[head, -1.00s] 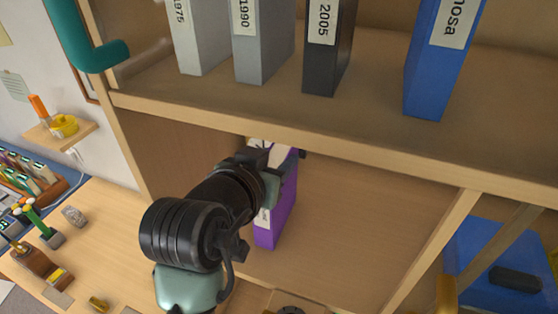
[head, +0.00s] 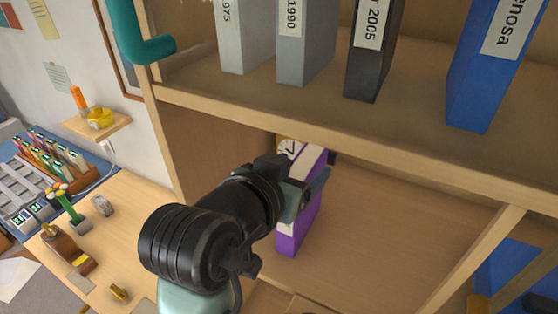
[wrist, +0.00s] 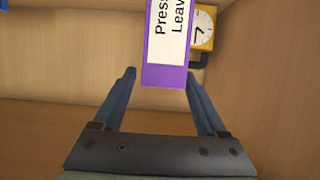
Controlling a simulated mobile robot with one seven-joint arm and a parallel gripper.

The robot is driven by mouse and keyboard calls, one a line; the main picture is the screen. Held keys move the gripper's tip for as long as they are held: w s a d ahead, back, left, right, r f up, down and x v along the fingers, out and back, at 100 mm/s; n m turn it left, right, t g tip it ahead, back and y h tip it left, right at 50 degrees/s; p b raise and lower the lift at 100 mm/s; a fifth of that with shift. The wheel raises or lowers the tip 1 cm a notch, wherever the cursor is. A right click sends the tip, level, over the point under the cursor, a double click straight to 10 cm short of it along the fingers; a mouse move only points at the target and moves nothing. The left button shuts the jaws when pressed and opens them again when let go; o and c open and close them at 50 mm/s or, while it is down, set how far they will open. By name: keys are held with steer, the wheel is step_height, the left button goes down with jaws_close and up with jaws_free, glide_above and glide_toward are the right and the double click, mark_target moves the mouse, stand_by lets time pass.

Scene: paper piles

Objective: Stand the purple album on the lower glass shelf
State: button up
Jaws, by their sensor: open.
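The purple album (head: 301,218), with a white spine label, stands upright in the wooden compartment below the binder shelf. Its spine also shows in the wrist view (wrist: 165,75), with part of the label readable. My gripper (head: 312,188) is at the album in the head view, where my wrist hides much of it. In the wrist view my gripper (wrist: 160,78) is open, with one finger on each side of the spine's near end. I cannot tell whether the fingers touch it. No glass shelf can be made out.
Grey, black and blue binders (head: 485,75) stand on the wooden shelf (head: 420,120) above my arm. A wooden divider (head: 470,255) stands to the right. The compartment floor (head: 400,210) right of the album is clear.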

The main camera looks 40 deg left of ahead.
steer(key=b+v, duration=0.8)
steer(key=v, duration=0.1)
steer(key=shift+b, duration=0.4)
steer(key=shift+s, duration=0.15)
